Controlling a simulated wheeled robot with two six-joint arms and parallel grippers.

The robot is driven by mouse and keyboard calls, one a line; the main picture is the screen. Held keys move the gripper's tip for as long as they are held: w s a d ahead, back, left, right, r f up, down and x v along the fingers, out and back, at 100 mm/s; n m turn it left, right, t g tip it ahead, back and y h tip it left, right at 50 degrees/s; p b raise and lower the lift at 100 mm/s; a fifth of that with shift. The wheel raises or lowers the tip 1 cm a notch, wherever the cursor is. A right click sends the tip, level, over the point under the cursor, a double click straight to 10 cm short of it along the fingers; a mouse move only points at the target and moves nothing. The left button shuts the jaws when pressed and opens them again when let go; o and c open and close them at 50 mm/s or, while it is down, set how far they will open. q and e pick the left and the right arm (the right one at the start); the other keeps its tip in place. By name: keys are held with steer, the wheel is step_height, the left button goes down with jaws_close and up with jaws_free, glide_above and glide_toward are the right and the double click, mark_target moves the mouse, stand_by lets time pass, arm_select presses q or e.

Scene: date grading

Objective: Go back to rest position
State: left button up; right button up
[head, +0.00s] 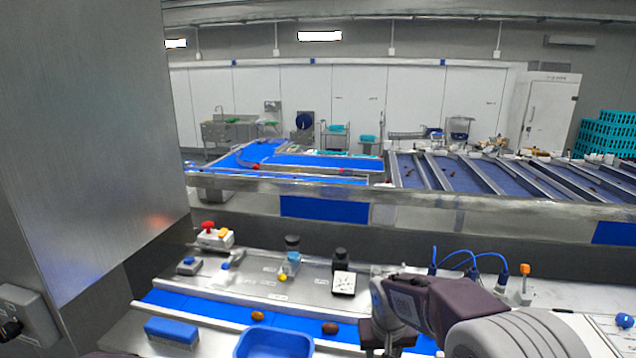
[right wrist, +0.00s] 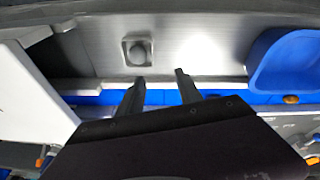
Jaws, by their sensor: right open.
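My right gripper (head: 372,346) reaches in from the lower right of the head view, over the right part of the blue belt (head: 200,305). In the right wrist view its two fingers (right wrist: 160,79) stand apart with nothing between them. My left gripper is not in view. Two brownish dates lie on the belt, a lighter one (head: 257,315) and a darker one (head: 329,327), both left of my right gripper. An orange-brown date (right wrist: 291,99) also shows in the right wrist view.
A blue bin (head: 272,344) stands in front of the belt, and a blue block (head: 172,331) lies to its left. Behind the belt are a control box with a red button (head: 208,226) and a steel panel. A large steel cabinet (head: 90,130) blocks the left side.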

steer(key=s+d+f, duration=0.2)
steer(key=s, duration=0.4)
steer(key=s+d+f, duration=0.3)
steer(key=s, duration=0.4)
steer(key=s+f+b, duration=0.2)
steer(key=f+b, duration=0.5)
steer(key=f, duration=0.1)
steer(key=s+a+f+g+y+b, duration=0.1)
steer(key=s+f+b, duration=0.1)
steer(key=f+b, duration=0.6)
steer(key=shift+s+a+f+g, duration=0.15)
steer(key=shift+s+f+g, duration=0.05)
steer(key=shift+s+g, duration=0.1)
